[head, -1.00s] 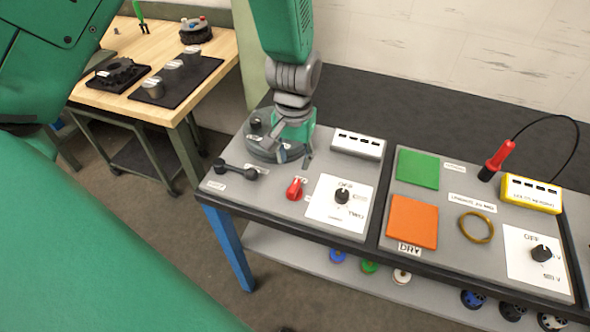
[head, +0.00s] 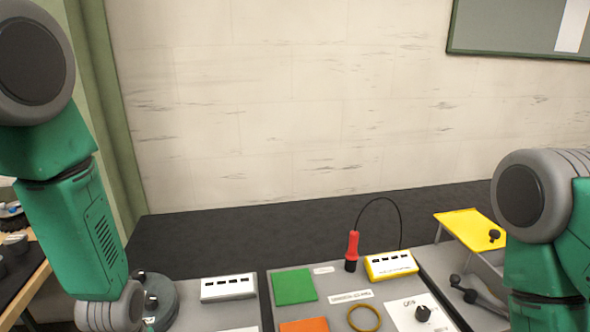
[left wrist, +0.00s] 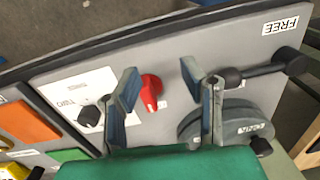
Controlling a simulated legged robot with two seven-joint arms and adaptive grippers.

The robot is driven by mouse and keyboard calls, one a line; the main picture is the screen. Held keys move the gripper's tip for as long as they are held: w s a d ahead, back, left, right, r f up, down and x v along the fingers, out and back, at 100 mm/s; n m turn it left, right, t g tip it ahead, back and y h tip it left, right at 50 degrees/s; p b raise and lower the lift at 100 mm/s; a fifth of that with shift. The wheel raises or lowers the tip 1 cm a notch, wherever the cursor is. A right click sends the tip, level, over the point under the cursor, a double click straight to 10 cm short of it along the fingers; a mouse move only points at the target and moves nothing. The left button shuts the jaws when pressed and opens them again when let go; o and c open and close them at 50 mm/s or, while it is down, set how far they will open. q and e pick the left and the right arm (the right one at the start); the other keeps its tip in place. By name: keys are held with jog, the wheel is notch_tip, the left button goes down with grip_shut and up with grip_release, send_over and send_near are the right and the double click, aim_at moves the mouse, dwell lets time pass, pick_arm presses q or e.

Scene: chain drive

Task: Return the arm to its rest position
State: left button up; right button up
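My left arm (head: 95,220) hangs down at the left of the head view; its gripper is below the picture's edge there. In the left wrist view my left gripper (left wrist: 160,72) is open and empty, its two blue-grey fingers wide apart above the panel. A red knob (left wrist: 151,92) shows between the fingers, and I cannot tell any contact. A grey round disc (left wrist: 232,122) lies partly behind the right finger. My right arm (head: 545,240) shows at the right of the head view; its gripper is out of view.
The panel holds a black-ended link (left wrist: 265,70), a dial (left wrist: 88,115), green (head: 294,287) and orange (head: 303,326) squares, a red probe (head: 352,250) with a cable, a yellow block (head: 390,265) and a yellow ring (head: 364,318). A pale wall (head: 300,100) stands behind.

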pick_arm(q)
jog(key=s+f+m, duration=0.1)
jog(key=s+f, duration=0.4)
jog(key=s, duration=0.5)
jog(key=s+f+m, duration=0.1)
jog(key=s+f, duration=0.5)
jog(key=s, duration=0.3)
notch_tip(320, 180, down, 14)
jog(key=w+b, duration=0.2)
jog(key=b, duration=1.4)
jog(key=shift+w+d+m+t, duration=0.2)
jog(key=shift+d+m+t, duration=0.05)
jog(key=shift+m+t, duration=0.15)
jog(key=shift+w, duration=0.1)
